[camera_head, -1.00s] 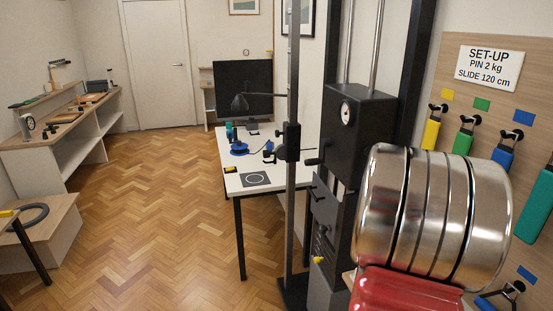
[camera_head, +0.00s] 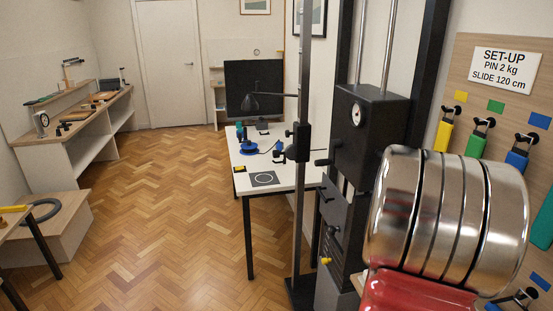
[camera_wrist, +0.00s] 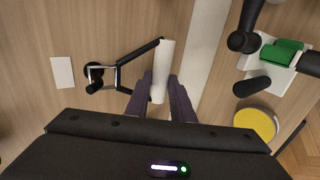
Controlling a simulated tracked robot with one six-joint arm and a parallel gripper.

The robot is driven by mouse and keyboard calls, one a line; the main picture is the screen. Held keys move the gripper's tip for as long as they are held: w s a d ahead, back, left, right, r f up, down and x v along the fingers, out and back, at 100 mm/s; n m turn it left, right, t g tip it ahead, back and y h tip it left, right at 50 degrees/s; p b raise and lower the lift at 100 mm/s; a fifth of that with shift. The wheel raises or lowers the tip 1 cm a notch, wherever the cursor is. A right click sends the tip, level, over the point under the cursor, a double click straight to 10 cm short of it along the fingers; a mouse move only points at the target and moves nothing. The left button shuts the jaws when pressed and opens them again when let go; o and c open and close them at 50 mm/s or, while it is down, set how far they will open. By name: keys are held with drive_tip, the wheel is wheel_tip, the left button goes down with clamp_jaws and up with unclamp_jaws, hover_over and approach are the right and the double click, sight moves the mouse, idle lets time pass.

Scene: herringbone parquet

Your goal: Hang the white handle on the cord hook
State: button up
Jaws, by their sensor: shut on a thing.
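The white handle (camera_wrist: 163,65) is a short white grip in the wrist view, seen close to end-on to the upright of the picture. My gripper (camera_wrist: 160,85) has its two dark fingers on either side of the grip's lower part and is shut on it. Black arms run left from the grip to a metal frame (camera_wrist: 103,78). That frame lies at a black hook (camera_wrist: 92,72) on the wooden board; whether it is around the hook or only in front of it, I cannot tell. My gripper is hidden in the head view.
A blank white label (camera_wrist: 62,72) is left of the hook. Black machine parts, a green pad (camera_wrist: 284,53) and a yellow disc (camera_wrist: 256,124) stand at right. Yellow, green (camera_head: 475,144) and blue handles hang on the board. The parquet floor (camera_head: 170,210) is clear at left.

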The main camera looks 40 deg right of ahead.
drive_tip(key=shift+a+r, duration=0.1)
drive_tip(key=shift+r, duration=0.25)
clamp_jaws()
idle(0.5)
drive_tip(key=shift+w+a+r, duration=0.25)
drive_tip(key=shift+a+r, duration=0.15)
drive_tip(key=shift+r, duration=0.1)
idle(0.8)
drive_tip(key=shift+a, duration=0.1)
drive_tip(key=shift+w+a, duration=0.4)
drive_tip(key=shift+a, duration=0.45)
drive_tip(key=shift+w+a, duration=0.35)
drive_tip(key=shift+a, duration=0.45)
drive_tip(key=w+a, duration=0.2)
drive_tip(key=a, duration=0.4)
drive_tip(key=shift+w+a, duration=0.25)
drive_tip(key=shift+w, duration=0.15)
idle(0.4)
drive_tip(key=shift+w, duration=0.1)
idle(0.5)
